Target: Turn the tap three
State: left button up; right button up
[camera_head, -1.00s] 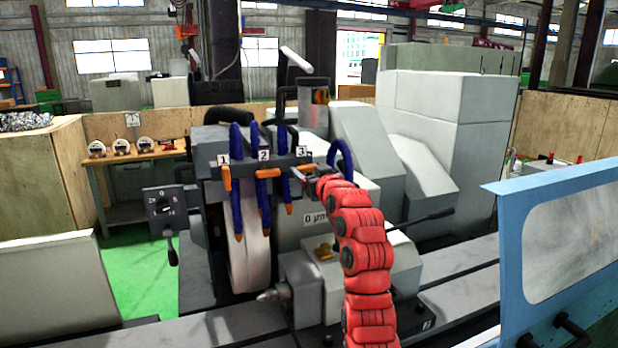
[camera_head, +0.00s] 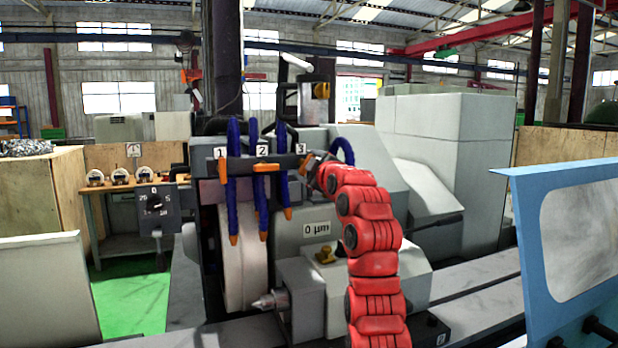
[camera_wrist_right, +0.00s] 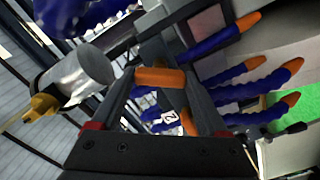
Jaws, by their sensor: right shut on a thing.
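Three numbered taps with orange handles sit on a dark bar on the grinder, with blue hoses. Tap three (camera_head: 308,168), beside label 3, is partly hidden by my right gripper (camera_head: 316,162), which reaches it from the right at the end of my red arm. In the right wrist view, tap three's orange handle (camera_wrist_right: 160,77) lies between the fingertips of my right gripper (camera_wrist_right: 160,84), which is shut on it. Tap one's handle (camera_head: 222,172) hangs down. Tap two's handle (camera_head: 266,168) lies level. My left gripper is not in view.
Blue hoses with orange nozzles (camera_head: 287,213) hang close left of my gripper, before the pale grinding wheel (camera_head: 241,260). A dial box (camera_head: 157,206) stands at left. A blue-framed guard (camera_head: 570,250) stands at right, and a workbench (camera_head: 110,190) at back left.

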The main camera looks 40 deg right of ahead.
jog(key=shift+f+n+b, duration=0.15)
jog(key=shift+n+b, duration=1.15)
jog(key=shift+n, duration=2.1)
jog(key=o, duration=1.2)
jog(key=shift+a, duration=0.1)
jog(key=shift+o, duration=0.2)
